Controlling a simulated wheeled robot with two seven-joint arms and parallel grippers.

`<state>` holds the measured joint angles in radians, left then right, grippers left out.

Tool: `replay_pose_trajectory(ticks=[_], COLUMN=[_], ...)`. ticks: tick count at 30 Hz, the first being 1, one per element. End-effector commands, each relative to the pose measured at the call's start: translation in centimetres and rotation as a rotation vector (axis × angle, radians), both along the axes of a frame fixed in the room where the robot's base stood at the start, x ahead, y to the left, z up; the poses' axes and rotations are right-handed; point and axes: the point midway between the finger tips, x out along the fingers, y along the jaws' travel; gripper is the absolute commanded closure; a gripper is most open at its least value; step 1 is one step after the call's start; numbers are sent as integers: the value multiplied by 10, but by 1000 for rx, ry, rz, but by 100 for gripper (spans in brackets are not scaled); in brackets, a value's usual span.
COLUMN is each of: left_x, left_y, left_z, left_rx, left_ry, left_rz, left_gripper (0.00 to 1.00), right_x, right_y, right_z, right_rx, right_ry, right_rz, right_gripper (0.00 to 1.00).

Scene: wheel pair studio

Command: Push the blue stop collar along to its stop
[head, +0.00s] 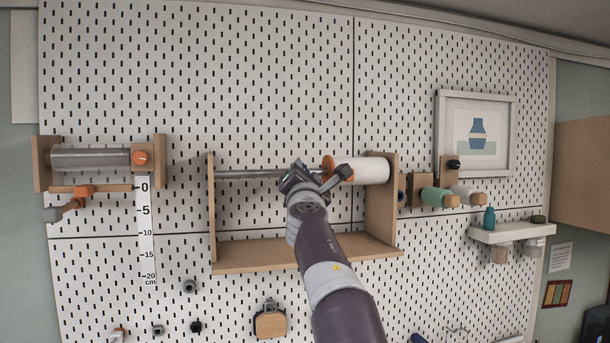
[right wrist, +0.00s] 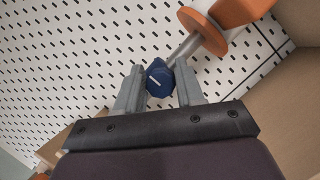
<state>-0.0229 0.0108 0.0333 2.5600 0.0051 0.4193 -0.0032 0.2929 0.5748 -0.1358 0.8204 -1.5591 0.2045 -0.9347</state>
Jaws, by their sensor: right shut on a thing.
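The blue stop collar (right wrist: 159,80) shows in the right wrist view between the two fingers of my right gripper (right wrist: 159,88). It has a white mark on its face. The gripper is shut on it. A metal rod (right wrist: 184,49) runs from beside the collar to an orange flange (right wrist: 205,30), with bare rod between them. In the head view my right gripper (head: 297,178) is at the rod (head: 248,174), left of the orange flange (head: 327,170) and white roll (head: 362,171). There the gripper and arm hide the collar. My left gripper is not in view.
A wooden shelf frame (head: 230,259) surrounds the rod on the pegboard (head: 270,75). Its right side wall (head: 381,215) stands close to the roll. A grey roller (head: 92,159) and a centimetre scale (head: 146,230) are at left. Green and white rolls (head: 437,197) are at right.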

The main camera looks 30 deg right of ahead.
Motion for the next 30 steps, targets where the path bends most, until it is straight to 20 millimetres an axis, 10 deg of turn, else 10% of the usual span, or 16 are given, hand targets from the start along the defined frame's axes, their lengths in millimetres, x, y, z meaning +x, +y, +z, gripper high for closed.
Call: replay_pose_trajectory(ticks=[3,18,30], left_x=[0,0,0], left_y=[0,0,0], left_z=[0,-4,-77], left_rx=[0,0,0], left_ry=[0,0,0], left_rz=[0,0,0], left_gripper=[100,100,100], right_x=[0,-2,-68], right_y=[0,2,39], right_z=[1,-1,-33], right_rx=[-1,-2,-2], right_ry=[-1,-1,-3], right_rz=[1,1,2], right_gripper=[36,36,36])
